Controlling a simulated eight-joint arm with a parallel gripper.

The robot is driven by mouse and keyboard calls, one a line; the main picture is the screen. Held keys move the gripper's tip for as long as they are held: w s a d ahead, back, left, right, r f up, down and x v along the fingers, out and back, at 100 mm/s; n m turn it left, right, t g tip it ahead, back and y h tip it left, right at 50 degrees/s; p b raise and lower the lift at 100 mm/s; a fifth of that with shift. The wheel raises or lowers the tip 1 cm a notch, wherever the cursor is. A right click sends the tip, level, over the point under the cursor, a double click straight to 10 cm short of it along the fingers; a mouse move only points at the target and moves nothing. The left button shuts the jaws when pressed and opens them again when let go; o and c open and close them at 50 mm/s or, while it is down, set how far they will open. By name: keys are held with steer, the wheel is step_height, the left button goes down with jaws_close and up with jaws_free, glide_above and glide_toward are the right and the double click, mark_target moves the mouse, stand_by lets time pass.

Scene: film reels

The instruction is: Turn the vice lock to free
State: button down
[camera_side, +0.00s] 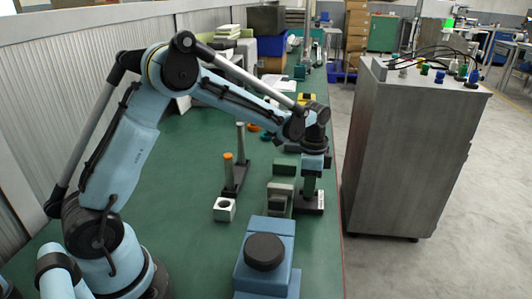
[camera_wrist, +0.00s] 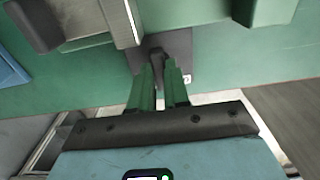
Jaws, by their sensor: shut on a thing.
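My gripper (camera_side: 311,183) reaches down at the right edge of the green bench. In the wrist view its two green fingers (camera_wrist: 158,72) are close together, shut on a small dark lever of the vice lock (camera_wrist: 178,50). The lock has a dark flat base with a small light label; the lettering is too small to read. In the side view the lock's base (camera_side: 316,207) shows below the fingers, and the lever is hidden by them. The vice (camera_side: 281,192), with grey and green blocks, stands just left of the lock; part of it (camera_wrist: 122,20) shows in the wrist view.
A blue block with a round black knob (camera_side: 265,250) stands in front of the vice. A dark stand with two upright posts (camera_side: 238,176) and a white holed block (camera_side: 225,209) are to the left. A grey cabinet (camera_side: 405,150) stands beyond the bench's right edge.

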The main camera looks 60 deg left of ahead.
steer(key=shift+n, duration=0.3)
steer(key=n, duration=1.3)
steer(key=shift+n, duration=2.1)
steer(key=c, duration=1.1)
jaws_free()
steer(key=shift+r, duration=0.1)
